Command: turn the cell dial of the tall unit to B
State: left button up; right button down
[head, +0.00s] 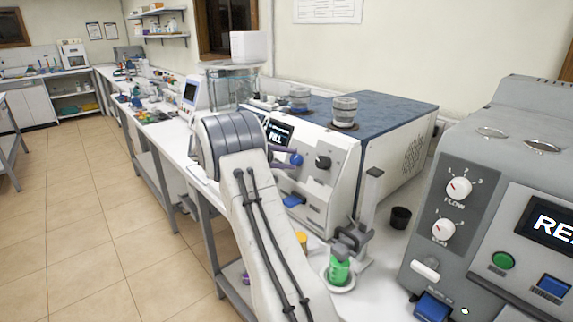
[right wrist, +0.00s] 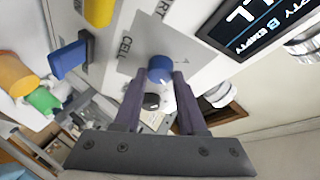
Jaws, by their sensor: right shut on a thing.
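The white unit (head: 325,206) with a dark blue top stands on the bench in the middle of the head view. Its blue dial (head: 296,159) is on the sloped front, below the screen. In the right wrist view the blue dial (right wrist: 160,66) sits on a grey plate (right wrist: 178,42) with "CELL" printed beside it. My right gripper (right wrist: 156,78) is shut on the dial, one finger on each side. I cannot read the dial's pointer. My left gripper is not in view.
The unit's screen (head: 279,134) reads "FILL"; in the wrist view the screen (right wrist: 258,20) shows "EMPTY B EMPTY". A black knob (head: 323,162) is right of the dial. A stand with a green-filled vessel (head: 339,270) and a grey unit (head: 470,130) stand to the right.

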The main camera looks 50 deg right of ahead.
jog(key=shift+m, duration=0.6)
jog(key=shift+r+y, duration=0.1)
jog(key=shift+y, duration=0.2)
jog(key=shift+c, duration=2.4)
grip_release()
jog(key=shift+a, duration=0.1)
jog(key=b+v, duration=0.1)
jog(key=v, duration=0.9)
jog(key=shift+w+a, duration=0.1)
